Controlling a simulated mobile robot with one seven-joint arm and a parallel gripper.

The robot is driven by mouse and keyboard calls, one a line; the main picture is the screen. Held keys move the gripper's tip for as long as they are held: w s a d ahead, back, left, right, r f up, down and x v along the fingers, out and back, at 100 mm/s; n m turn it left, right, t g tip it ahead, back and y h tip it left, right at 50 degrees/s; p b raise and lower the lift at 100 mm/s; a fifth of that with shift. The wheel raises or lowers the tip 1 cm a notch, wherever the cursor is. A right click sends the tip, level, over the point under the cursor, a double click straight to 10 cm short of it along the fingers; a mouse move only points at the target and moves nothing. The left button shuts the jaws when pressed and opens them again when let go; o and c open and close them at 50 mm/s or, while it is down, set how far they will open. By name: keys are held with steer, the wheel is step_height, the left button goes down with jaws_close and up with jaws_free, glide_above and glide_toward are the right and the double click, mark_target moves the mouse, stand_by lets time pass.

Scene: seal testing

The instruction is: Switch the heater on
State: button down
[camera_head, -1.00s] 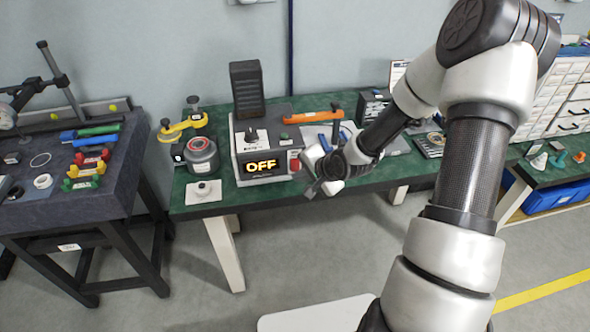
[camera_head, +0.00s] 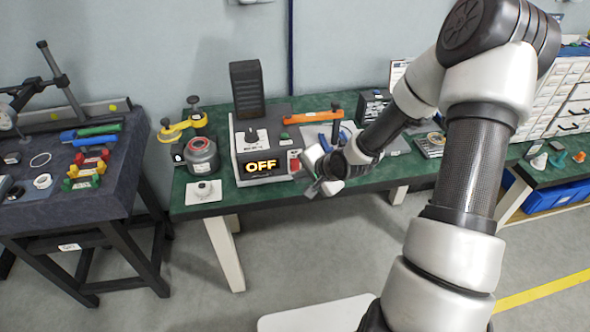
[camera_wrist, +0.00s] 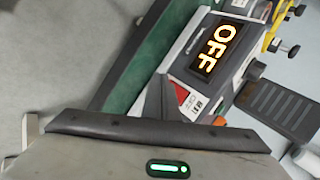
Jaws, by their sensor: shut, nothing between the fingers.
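The heater (camera_head: 243,170) is a grey and white box on the green bench, and its lit display (camera_head: 262,166) reads OFF. A red switch (camera_head: 295,165) sits at the right end of its front face. In the wrist view the OFF display (camera_wrist: 217,48) appears turned on its side, with the red switch (camera_wrist: 182,94) below it. My gripper (camera_head: 311,191) is shut and empty, just right of and in front of the switch. In the wrist view a dark finger (camera_wrist: 157,100) lies close beside the switch; I cannot tell whether they touch.
A dark side table (camera_head: 120,185) with coloured parts stands further left.

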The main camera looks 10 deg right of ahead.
stand_by(0.4)
steer(key=shift+w, duration=0.4)
steer(key=shift+w+f, duration=0.1)
steer(key=shift+w, duration=0.2)
stand_by(0.6)
steer(key=shift+s+p, duration=0.45)
steer(key=shift+s, duration=0.25)
steer(key=shift+s+r+p, duration=0.25)
steer(key=shift+s, duration=1)
steer(key=shift+s+r+p, duration=0.2)
steer(key=shift+s, duration=1.05)
